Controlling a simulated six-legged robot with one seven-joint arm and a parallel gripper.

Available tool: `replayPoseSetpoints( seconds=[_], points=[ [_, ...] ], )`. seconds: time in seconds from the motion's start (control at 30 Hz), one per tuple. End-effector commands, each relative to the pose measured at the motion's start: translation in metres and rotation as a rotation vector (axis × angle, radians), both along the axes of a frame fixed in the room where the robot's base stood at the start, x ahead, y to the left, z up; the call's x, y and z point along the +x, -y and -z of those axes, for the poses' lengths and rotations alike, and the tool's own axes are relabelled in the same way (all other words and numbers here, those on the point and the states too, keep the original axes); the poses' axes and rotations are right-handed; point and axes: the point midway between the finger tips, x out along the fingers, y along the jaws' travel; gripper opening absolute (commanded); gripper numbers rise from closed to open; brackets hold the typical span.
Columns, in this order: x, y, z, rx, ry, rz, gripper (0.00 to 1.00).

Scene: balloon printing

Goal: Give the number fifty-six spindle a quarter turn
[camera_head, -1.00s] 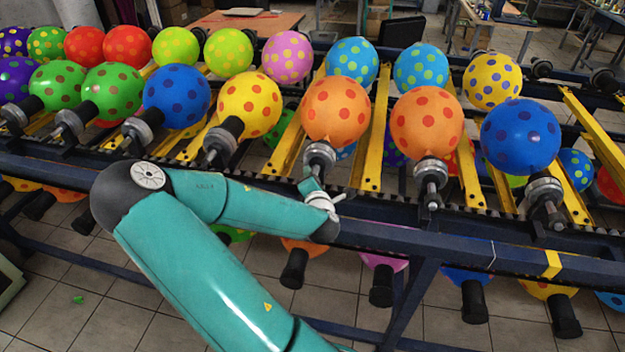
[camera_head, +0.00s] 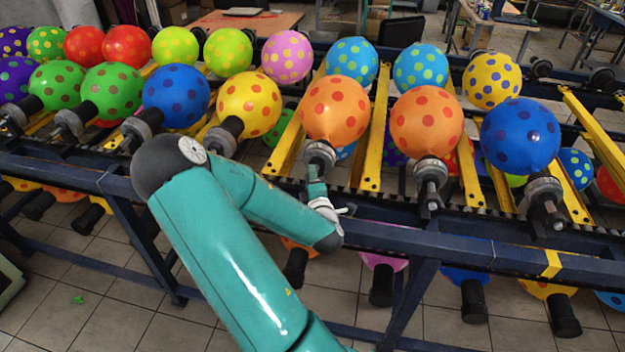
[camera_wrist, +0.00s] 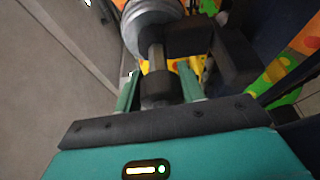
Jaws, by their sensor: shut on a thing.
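My gripper (camera_head: 317,188) is at the near end of a spindle (camera_head: 319,155) whose grey disc carries an orange balloon with red-orange dots (camera_head: 335,109). In the wrist view, the green fingers of my gripper (camera_wrist: 160,90) stand on both sides of the dark shaft end of the spindle (camera_wrist: 157,57), shut on it. The metal disc shows beyond the fingers at the top. The exact finger contact is partly hidden. No number can be read on the spindle, so I cannot confirm that it is fifty-six.
A second orange balloon (camera_head: 426,122) and a blue balloon (camera_head: 520,137) sit on spindles to the right, a yellow one (camera_head: 250,104) to the left. A dark blue rail (camera_head: 420,240) runs in front, close below my wrist. Yellow bars (camera_head: 374,135) lie between the spindles.

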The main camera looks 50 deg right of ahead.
Motion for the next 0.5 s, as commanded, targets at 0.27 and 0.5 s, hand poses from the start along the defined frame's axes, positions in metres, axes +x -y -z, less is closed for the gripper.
replayPoseSetpoints(
  seconds=[0.27, 0.5],
  points=[
    [0.0013, 0.0007, -0.0009, -0.003, 0.001, -0.001, 0.45],
    [0.0007, 0.0004, -0.0005, -0.001, 0.0, -0.001, 0.61]
  ],
)
